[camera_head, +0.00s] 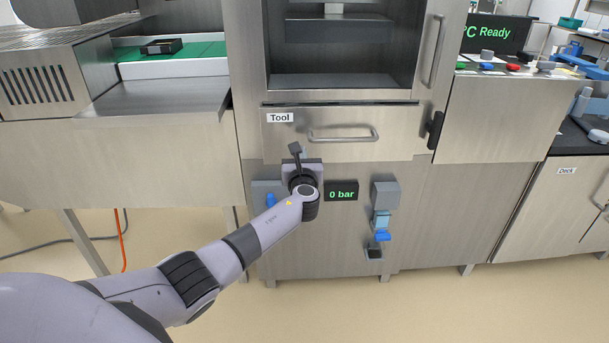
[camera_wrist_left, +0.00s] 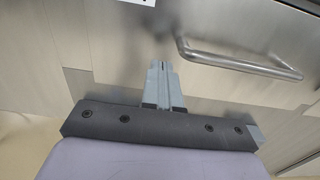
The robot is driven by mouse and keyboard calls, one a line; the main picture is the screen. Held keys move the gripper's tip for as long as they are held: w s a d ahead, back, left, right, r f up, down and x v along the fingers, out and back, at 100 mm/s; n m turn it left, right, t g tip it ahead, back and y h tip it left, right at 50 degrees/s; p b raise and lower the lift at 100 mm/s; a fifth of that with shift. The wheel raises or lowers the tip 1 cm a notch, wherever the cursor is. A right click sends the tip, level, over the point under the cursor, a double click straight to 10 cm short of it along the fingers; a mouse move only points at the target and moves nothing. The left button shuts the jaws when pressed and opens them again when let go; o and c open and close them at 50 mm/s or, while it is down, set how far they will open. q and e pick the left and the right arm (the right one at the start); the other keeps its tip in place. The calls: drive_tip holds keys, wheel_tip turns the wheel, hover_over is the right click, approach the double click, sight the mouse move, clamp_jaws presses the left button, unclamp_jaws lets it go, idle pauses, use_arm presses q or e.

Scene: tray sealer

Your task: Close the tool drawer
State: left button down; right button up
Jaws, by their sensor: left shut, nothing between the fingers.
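The tool drawer (camera_head: 393,147) has a steel front labelled "Tool" and a bar handle (camera_head: 343,137). Its front looks flush or nearly flush with the machine; I cannot tell whether a small gap remains. My left gripper (camera_head: 295,148) is in front of the drawer's lower left part, left of the handle, with its fingers shut and empty. In the left wrist view the shut fingers (camera_wrist_left: 163,82) point toward the steel front, with the handle (camera_wrist_left: 240,60) to their right. I cannot tell whether the fingertips touch the drawer. My right gripper is not in view.
Above the drawer is an open chamber (camera_head: 345,82) with a door handle (camera_head: 433,52) at its right. Below are a "0 bar" display (camera_head: 341,191) and a blue-and-grey fitting (camera_head: 382,222). A conveyor (camera_head: 155,98) stands left and a side worktop (camera_head: 530,75) right. Floor in front is clear.

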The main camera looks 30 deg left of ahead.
use_arm(q)
drive_tip(key=s+d+f+n+g+h+p, duration=0.1)
drive_tip(key=s+d+f+n+h, duration=0.2)
drive_tip(key=s+d+f+n, duration=0.5)
drive_tip(key=s+d+f+n+g+h+p, duration=0.15)
drive_tip(key=s+d+f+n+h, duration=0.25)
drive_tip(key=s, duration=0.8)
drive_tip(key=s+d+f+n+g+h, duration=0.25)
drive_tip(key=s+d+f+n, duration=0.3)
drive_tip(key=s, duration=0.45)
drive_tip(key=s+d+r+n+h, duration=0.2)
drive_tip(key=s+d+n+h, duration=0.1)
drive_tip(key=s+n, duration=0.65)
wheel_tip(320, 180, up, 10)
drive_tip(key=a+p, duration=0.1)
drive_tip(key=p, duration=1.1)
drive_tip(key=shift+w+a+f+p, duration=0.15)
drive_tip(key=shift+w+f+p, duration=0.05)
drive_tip(key=shift+p, duration=0.2)
